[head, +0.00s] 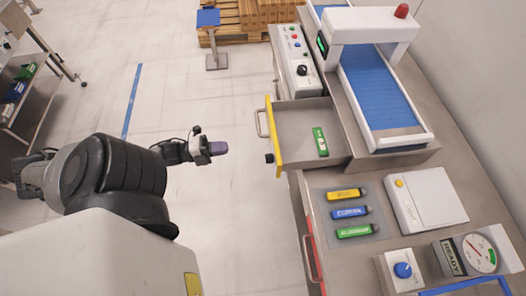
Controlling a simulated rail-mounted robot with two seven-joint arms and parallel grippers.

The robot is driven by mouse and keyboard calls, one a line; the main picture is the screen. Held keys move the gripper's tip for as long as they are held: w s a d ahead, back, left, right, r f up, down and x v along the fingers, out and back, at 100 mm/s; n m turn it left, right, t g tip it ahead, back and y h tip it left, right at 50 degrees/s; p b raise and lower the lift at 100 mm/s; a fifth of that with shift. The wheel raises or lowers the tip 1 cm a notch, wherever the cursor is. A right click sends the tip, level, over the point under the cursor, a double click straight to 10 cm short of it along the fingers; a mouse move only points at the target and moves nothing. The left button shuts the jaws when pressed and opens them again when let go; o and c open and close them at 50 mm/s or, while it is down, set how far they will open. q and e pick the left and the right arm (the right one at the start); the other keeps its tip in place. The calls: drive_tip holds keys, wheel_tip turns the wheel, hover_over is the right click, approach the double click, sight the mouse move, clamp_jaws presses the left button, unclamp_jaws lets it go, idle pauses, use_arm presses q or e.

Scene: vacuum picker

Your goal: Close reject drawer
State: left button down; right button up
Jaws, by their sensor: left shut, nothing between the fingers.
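The reject drawer (300,122) stands pulled out to the left from the counter, below the conveyor machine. It has a yellow front (275,135) with a pale bar handle (262,123) on its outer side. A green packet-like item (319,142) lies inside the drawer. My left gripper (220,148) is shut and empty, over the floor to the left of the drawer front. A clear gap separates its fingertips from the yellow front and the handle. My right gripper is not in view.
The conveyor (380,92) with a blue belt and red lamp stands behind the drawer. A control panel (300,62) is beside it. Yellow, blue and green items lie on a grey mat (375,231). A post (216,50) and a pallet stand farther back. The floor left of the drawer is free.

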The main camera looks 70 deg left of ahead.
use_arm(q)
drive_tip(key=b+x, duration=0.1)
drive_tip(key=x, duration=1.2)
drive_tip(key=shift+w+d+r, duration=0.15)
drive_tip(key=shift+w+r, duration=0.25)
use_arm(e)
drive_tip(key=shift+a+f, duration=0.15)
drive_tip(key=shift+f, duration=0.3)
